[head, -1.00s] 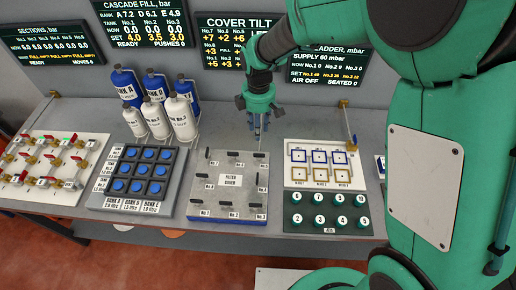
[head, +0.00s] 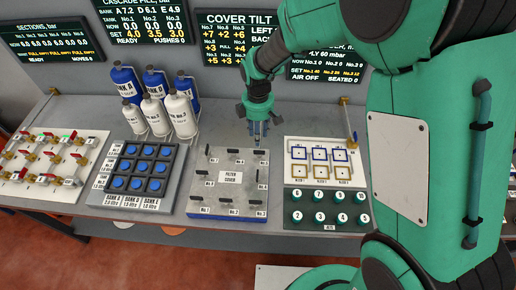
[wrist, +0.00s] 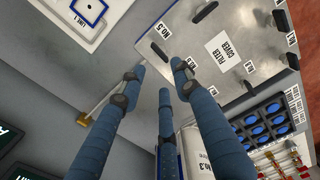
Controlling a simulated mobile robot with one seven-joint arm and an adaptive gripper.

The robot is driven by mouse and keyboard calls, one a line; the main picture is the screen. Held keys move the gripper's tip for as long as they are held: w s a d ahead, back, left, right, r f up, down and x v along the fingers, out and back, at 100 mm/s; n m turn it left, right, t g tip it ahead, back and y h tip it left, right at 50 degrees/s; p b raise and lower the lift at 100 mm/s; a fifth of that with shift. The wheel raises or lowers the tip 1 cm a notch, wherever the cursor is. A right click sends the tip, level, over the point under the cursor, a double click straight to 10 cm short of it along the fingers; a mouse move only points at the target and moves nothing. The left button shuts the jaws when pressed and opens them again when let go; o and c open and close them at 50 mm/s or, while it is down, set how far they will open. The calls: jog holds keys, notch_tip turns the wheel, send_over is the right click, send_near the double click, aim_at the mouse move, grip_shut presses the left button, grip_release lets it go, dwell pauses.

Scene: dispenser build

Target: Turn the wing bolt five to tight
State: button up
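The grey filter cover (head: 231,196) lies on the bench with black wing bolts around its edge. Wing bolt five (head: 259,153) is at its far right corner in the head view. My gripper (head: 258,137) points down just above that corner in the head view. In the wrist view its blue fingers (wrist: 160,78) stand apart, with nothing seen between them. I cannot tell whether a finger touches the bolt.
A button block (head: 134,184) and white bottles (head: 178,117) stand left of the cover. A white panel with framed squares (head: 305,174) is close on its right. A thin rod with a brass fitting (wrist: 84,118) is near the fingers. The cover tilt screen (head: 223,40) hangs behind.

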aim_at(259, 154)
notch_tip(259, 154, down, 9)
jog(key=shift+f+b, duration=0.1)
jog(key=shift+b, duration=0.3)
grip_shut()
